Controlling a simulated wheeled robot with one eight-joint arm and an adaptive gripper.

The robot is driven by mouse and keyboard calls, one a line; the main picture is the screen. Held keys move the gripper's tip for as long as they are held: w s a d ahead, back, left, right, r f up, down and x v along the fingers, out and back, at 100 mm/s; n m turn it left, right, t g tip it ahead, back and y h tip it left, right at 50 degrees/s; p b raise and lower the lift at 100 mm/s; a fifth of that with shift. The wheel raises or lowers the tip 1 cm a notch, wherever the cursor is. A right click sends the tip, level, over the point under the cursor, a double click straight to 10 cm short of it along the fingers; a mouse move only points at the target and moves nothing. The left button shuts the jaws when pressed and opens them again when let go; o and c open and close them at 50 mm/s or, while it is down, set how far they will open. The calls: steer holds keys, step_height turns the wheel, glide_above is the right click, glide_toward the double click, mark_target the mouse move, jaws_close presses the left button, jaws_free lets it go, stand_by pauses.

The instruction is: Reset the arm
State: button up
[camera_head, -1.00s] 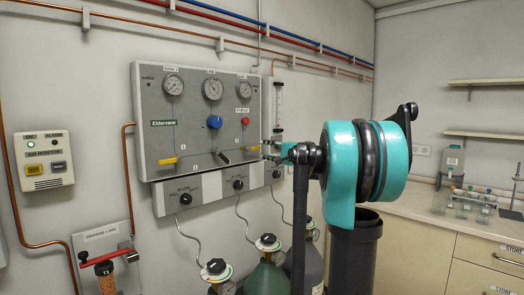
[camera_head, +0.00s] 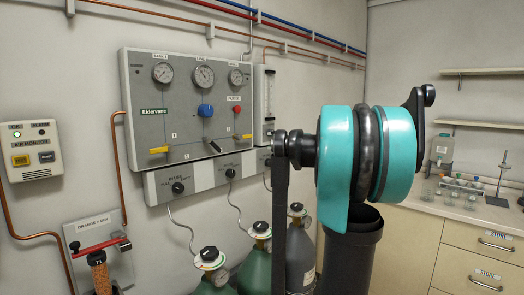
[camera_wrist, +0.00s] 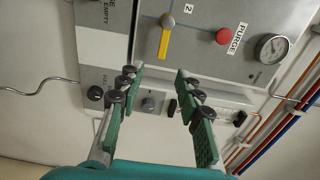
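My arm (camera_head: 365,155), teal and black, rises at centre right in the head view, in front of the wall and bench. Its elbow is large in the picture, and a black link hangs down at its left. My gripper cannot be made out in the head view. In the wrist view my gripper (camera_wrist: 159,74) is open, its two green-padded fingers apart with nothing between them. Beyond the fingers is the grey gas panel (camera_head: 135,105), with a yellow lever (camera_wrist: 164,42), a red PURGE knob (camera_wrist: 223,36) and a gauge (camera_wrist: 272,48). The fingers look clear of it, though the exact gap cannot be told.
Several gas cylinders (camera_head: 257,268) stand below the panel, close to my arm. An air monitor (camera_head: 31,149) and a drying unit (camera_head: 99,270) are on the wall at left. A bench (camera_head: 440,222) with glassware is at right. Pipes run along the wall.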

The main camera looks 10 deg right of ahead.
steer(key=s+a+f+n+g+h, duration=0.15)
steer(key=s+a+f, duration=0.3)
steer(key=f, duration=0.45)
steer(key=s+a+f+n+g, duration=0.3)
steer(key=s+a+f, duration=0.15)
steer(key=f, duration=0.35)
steer(key=s+a+f+n+g+h, duration=0.1)
steer(key=s+a+f+n+g, duration=0.2)
steer(key=s+f, duration=0.45)
steer(key=s+d+f+n+g+h, duration=0.3)
steer(key=s+f+h, duration=0.4)
steer(key=s+f, duration=1.2)
step_height(320, 180, down, 2)
steer(key=shift+d+f+n, duration=0.1)
steer(key=shift+d+n, duration=0.35)
steer(key=shift+d, duration=0.25)
